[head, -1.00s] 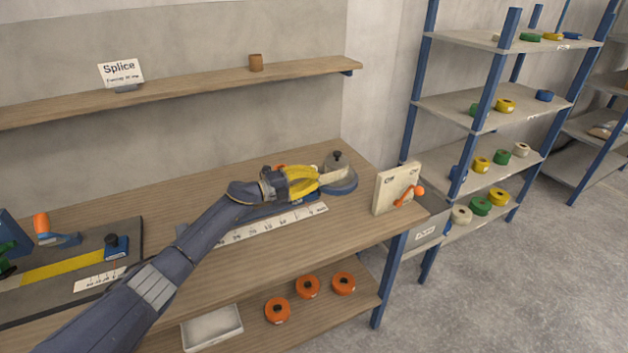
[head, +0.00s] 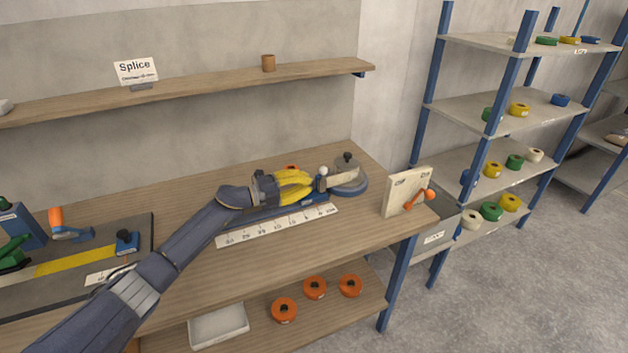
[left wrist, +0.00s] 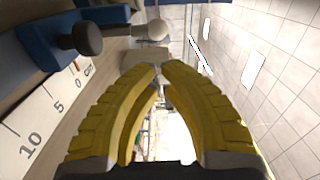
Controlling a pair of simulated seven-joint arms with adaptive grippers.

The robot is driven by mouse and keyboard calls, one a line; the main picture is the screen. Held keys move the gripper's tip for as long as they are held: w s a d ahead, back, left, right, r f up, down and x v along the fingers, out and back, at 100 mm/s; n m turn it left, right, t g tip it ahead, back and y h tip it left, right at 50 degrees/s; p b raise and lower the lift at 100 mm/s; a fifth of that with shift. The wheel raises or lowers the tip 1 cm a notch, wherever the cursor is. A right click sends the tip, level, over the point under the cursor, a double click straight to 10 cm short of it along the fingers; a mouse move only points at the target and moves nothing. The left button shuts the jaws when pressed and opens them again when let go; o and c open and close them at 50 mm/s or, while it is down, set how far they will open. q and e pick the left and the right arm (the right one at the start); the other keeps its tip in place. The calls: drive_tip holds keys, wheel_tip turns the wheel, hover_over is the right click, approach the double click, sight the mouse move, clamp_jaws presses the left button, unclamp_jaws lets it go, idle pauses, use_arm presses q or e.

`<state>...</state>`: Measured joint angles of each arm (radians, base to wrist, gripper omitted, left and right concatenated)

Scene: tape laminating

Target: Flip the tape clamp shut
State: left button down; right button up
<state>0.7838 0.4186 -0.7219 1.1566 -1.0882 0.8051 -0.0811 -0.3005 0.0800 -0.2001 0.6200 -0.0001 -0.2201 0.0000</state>
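My left gripper (head: 318,183) reaches across the bench over the blue rail behind the white ruler (head: 278,225). Its yellow fingers nearly meet at the tips in the left wrist view (left wrist: 160,68), with nothing seen between them. Just past the tips stands a pale ball knob (head: 323,171), which also shows in the left wrist view (left wrist: 157,29). A dark knob (left wrist: 86,38) on a blue block (left wrist: 38,35) is beside it. These look like parts of the tape clamp; whether it is open is unclear. My right gripper is out of view.
A round grey weight-like piece (head: 347,165) is behind the fingertips. An upright board (head: 398,195) with an orange lever (head: 423,199) stands at the bench's right edge. A dark mat (head: 85,285) with yellow tape (head: 75,261) lies at left. The front bench top is clear.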

use_arm(q)
drive_tip(key=shift+v, duration=2.1)
